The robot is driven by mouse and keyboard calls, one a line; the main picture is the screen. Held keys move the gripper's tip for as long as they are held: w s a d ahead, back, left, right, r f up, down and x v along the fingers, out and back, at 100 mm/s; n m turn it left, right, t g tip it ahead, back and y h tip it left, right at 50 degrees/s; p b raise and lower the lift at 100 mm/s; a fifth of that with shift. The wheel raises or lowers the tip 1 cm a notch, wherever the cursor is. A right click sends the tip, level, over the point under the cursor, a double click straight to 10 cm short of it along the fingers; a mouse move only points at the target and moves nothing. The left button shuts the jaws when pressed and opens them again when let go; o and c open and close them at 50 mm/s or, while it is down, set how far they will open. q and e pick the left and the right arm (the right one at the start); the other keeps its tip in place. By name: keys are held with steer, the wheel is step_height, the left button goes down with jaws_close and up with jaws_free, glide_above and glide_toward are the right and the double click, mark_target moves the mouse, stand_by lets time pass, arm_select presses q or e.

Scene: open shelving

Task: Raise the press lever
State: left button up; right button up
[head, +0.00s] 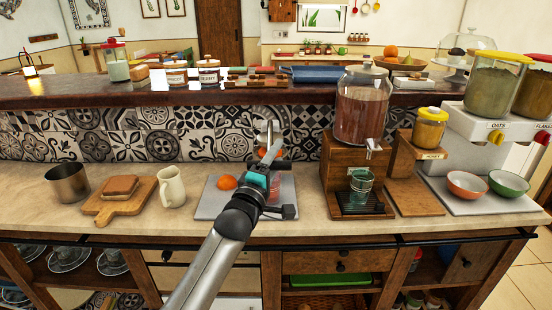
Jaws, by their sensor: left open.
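A press (269,131) stands at the back of a grey mat (208,208) in the middle of the counter. Its metal upper part shows against the patterned tiles, with something orange just below it. My left gripper (284,190) is in front of the press, with its dark fingers spread apart, one higher and one lower. It looks empty. The gripper and its wrist hide most of the press body, and I cannot tell which part is the lever or whether a finger touches it. A reddish see-through glass shows between the fingers. My right gripper is not in view.
An orange (227,183) lies on the mat, left of the gripper. A cream jug (171,187), a board with bread (121,203) and a metal pot (67,184) stand farther left. A drink dispenser (361,105) on a wooden stand is close on the right.

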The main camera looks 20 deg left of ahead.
arm_select(q)
jaws_close()
stand_by(0.5)
stand_by(1.0)
